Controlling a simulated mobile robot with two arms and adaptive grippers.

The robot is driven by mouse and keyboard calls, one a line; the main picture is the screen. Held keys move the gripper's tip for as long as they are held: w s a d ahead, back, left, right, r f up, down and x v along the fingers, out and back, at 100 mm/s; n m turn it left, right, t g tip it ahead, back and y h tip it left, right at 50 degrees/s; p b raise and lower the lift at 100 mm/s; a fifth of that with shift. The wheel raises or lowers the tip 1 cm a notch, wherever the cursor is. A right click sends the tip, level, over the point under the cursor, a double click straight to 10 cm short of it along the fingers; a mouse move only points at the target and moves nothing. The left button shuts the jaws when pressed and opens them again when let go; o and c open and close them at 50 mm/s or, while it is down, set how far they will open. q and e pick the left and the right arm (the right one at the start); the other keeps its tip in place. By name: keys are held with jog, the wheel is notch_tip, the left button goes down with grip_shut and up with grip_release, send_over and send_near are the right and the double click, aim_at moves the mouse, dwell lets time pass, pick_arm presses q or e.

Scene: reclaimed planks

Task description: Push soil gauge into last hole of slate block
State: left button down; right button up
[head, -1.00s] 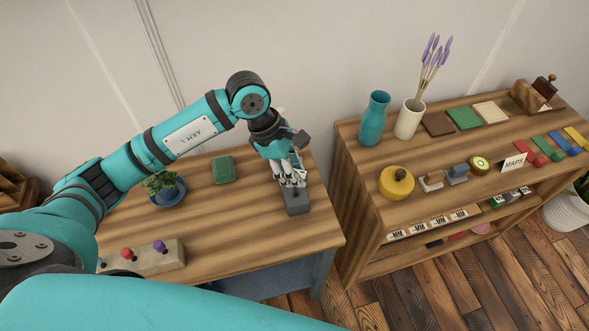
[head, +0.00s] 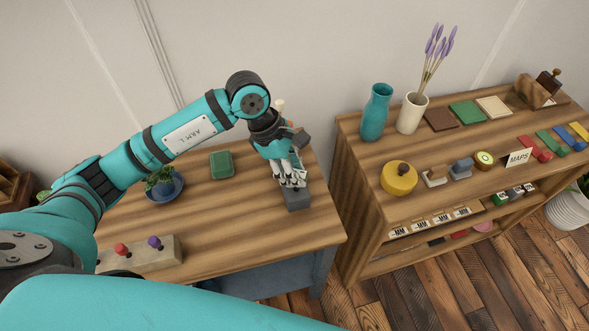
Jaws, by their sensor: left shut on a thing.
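The slate block (head: 298,201) is a small dark grey block near the right end of the wooden table. My left gripper (head: 293,183) points down right over it, with its pale fingers shut. The soil gauge is between the fingers and almost wholly hidden by them. I cannot tell how deep it sits in the block, and the block's holes are hidden or too small to make out. My right gripper is out of view.
A pale block (head: 140,258) with red and purple knobs lies at the table's front left. A potted plant (head: 163,183) and a green box (head: 222,165) stand further back. A shelf unit (head: 357,165) stands right of the table across a gap.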

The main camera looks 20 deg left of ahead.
pick_arm(q)
jog(key=shift+f, duration=0.15)
jog(key=c, duration=1)
grip_release()
jog(key=v, duration=1.2)
notch_tip(320, 180, up, 9)
jog(key=p, duration=0.4)
jog(key=shift+p, duration=0.4)
dwell(0.5)
